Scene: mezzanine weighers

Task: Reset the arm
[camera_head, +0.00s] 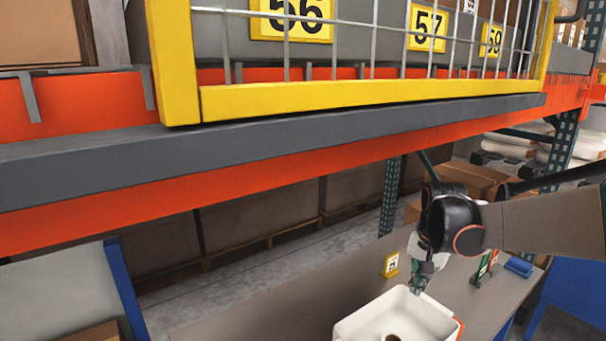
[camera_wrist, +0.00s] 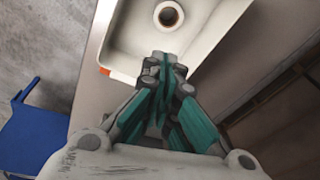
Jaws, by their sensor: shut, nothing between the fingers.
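My arm reaches in from the right in the head view, and my gripper (camera_head: 421,283) points down at its end. The gripper is beside the back rim of a white tray (camera_head: 364,325), apart from or just above it; I cannot tell the exact gap. In the wrist view my gripper (camera_wrist: 165,62) is shut and empty, with its green fingers together over the near edge of the white tray (camera_wrist: 205,50). A round brown-rimmed item (camera_wrist: 168,15) lies in the tray.
A grey table (camera_head: 290,300) carries the tray, a yellow number tag (camera_head: 391,264) and a blue item (camera_head: 519,266) at right. An orange and grey shelf beam (camera_head: 300,165) with a yellow mesh guard (camera_head: 370,102) crosses above. A blue object (camera_wrist: 35,135) shows beside the table.

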